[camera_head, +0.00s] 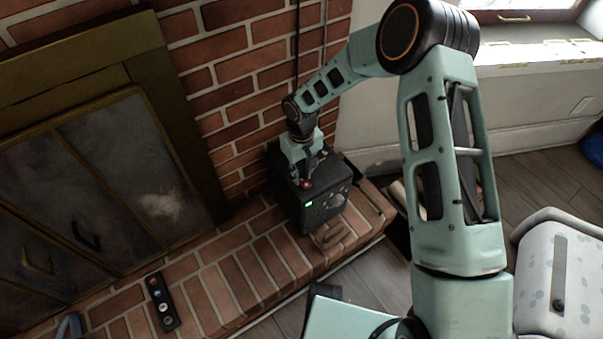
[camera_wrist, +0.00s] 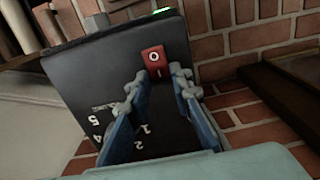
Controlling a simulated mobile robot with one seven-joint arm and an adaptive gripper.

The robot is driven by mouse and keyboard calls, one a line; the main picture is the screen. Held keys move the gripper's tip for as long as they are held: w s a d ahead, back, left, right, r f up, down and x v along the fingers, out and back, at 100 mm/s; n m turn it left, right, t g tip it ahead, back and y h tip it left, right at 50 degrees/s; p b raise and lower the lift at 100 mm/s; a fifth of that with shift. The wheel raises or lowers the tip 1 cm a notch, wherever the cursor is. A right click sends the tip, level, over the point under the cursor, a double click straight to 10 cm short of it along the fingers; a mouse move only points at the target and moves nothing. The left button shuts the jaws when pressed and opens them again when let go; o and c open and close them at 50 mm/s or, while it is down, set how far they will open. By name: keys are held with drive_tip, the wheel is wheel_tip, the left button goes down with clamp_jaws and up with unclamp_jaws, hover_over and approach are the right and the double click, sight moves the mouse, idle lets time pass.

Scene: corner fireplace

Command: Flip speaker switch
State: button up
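The speaker (camera_head: 325,208) is a black box on the brick hearth against the brick wall, with a small green light on its front. Its red rocker switch (camera_wrist: 154,59), marked O and I, is on the dark panel that also carries white numbers. My gripper (camera_head: 305,180) is over the speaker's top, right at the switch, of which only a little red shows in the head view. In the wrist view my gripper (camera_wrist: 159,80) is open, its two blue fingers apart with the switch just beyond and between their tips. I cannot tell whether a tip touches it.
A dark remote (camera_head: 161,301) lies on the brick hearth (camera_head: 215,292) at the left. The fireplace doors (camera_head: 110,180) are shut. A black holder with rolled items (camera_head: 398,196) stands right of the speaker, partly behind my arm. A pale spotted piece (camera_head: 556,270) stands at right.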

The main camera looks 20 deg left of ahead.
clamp_jaws()
drive_tip(key=shift+d, duration=0.1)
drive_tip(key=b, duration=0.1)
drive_tip(key=t+y+b, duration=0.1)
drive_tip(key=b, duration=0.1)
drive_tip(key=t+y+b, duration=0.1)
drive_tip(key=shift+s+d+b, duration=0.25)
drive_tip(key=shift+b, duration=0.05)
drive_tip(key=shift+r+y+b, duration=0.2)
drive_tip(key=shift+y+b, duration=0.2)
drive_tip(key=shift+b, duration=0.05)
drive_tip(key=o, duration=0.6)
unclamp_jaws()
